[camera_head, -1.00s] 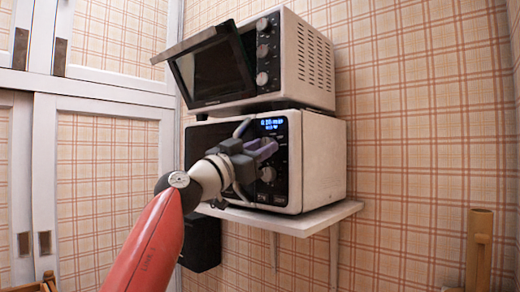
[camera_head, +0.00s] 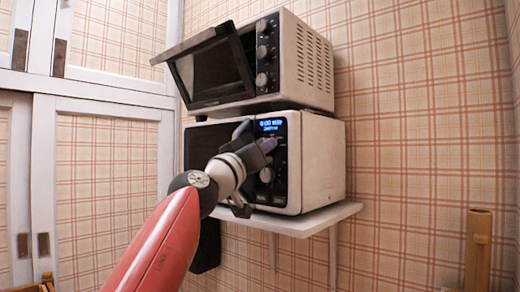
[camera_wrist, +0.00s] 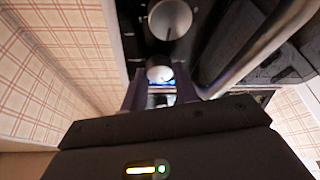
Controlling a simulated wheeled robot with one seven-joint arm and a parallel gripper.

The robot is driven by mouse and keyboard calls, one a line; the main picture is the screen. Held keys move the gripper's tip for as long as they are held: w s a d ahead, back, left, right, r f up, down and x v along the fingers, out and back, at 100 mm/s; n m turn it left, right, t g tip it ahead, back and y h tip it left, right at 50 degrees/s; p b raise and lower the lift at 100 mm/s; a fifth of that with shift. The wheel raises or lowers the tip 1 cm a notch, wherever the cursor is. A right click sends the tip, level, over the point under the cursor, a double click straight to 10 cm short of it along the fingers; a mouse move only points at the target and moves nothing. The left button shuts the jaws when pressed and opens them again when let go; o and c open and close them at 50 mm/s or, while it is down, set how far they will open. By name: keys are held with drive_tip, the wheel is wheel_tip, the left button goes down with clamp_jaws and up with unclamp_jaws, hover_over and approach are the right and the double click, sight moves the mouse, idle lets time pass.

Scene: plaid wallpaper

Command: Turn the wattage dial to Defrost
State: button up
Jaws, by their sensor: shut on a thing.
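The microwave (camera_head: 325,165) is the lower appliance on the wall shelf. Its black control panel has a lit blue display (camera_head: 271,126); the small lower line of text looks like "Defrost", but it is blurred. The wattage dial, a small silver knob, shows in the wrist view (camera_wrist: 160,72), between the fingers at their tips. In the head view my gripper (camera_head: 256,138) is in front of the panel and hides that dial. My gripper (camera_wrist: 164,88) is shut on the dial. A larger silver dial shows lower on the panel (camera_head: 266,175) and in the wrist view (camera_wrist: 170,18).
A toaster oven (camera_head: 315,65) stands on the microwave, its glass door (camera_head: 212,70) tilted open above my gripper. The white shelf (camera_head: 310,219) lies below the microwave. The microwave's door handle (camera_wrist: 262,45) runs close beside the fingers. A wooden object (camera_head: 478,250) is at the right.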

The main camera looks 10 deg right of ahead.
drive_tip(key=shift+r+n+t+y+p, duration=0.1)
drive_tip(key=shift+n+t+y+p, duration=0.45)
drive_tip(key=shift+n, duration=1.25)
drive_tip(key=shift+n+y, duration=0.25)
drive_tip(key=shift+n, duration=0.05)
drive_tip(key=o, duration=1)
drive_tip(key=b+v, duration=0.2)
drive_tip(key=v, duration=0.5)
drive_tip(key=shift+s+a, duration=0.2)
drive_tip(key=shift+s, duration=0.15)
